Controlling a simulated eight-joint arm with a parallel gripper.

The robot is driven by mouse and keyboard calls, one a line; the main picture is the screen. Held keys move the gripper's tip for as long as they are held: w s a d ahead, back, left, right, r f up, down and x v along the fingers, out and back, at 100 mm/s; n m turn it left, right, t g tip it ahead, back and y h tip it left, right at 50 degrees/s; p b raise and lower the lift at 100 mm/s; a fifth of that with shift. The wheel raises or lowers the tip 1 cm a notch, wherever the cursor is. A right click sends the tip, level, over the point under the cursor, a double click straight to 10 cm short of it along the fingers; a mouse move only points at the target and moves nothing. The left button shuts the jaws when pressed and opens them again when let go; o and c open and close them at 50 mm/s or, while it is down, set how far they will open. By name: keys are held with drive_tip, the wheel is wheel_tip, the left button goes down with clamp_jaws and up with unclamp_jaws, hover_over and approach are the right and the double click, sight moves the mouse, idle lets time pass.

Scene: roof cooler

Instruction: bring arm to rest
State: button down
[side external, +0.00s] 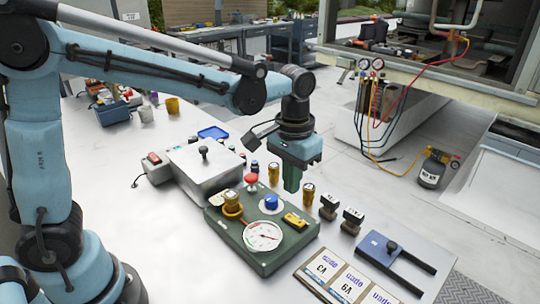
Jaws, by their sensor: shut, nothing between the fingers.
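My gripper (291,187) hangs at the end of my blue arm, pointing down over the far side of a dark green panel box (268,262). Its fingers are shut with nothing visible between them. The green box carries a round white gauge (263,236), a red button (251,180), a blue knob (271,202) and a brass-coloured fitting (232,203). I cannot tell whether the fingertips touch anything below them.
A grey metal box (205,168) stands left of the green box. Small brass and dark parts stand close by the gripper, and a blue block with two dark bars (385,247) lies front right. Cards (345,279) lie in front. Hoses and gauges (378,65) hang behind.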

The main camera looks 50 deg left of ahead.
drive_tip(key=s+a+r+t, duration=0.1)
drive_tip(key=s+a+t, duration=0.6)
drive_tip(key=s+a, duration=0.2)
drive_tip(key=shift+s+r, duration=0.25)
drive_tip(key=shift+r, duration=0.05)
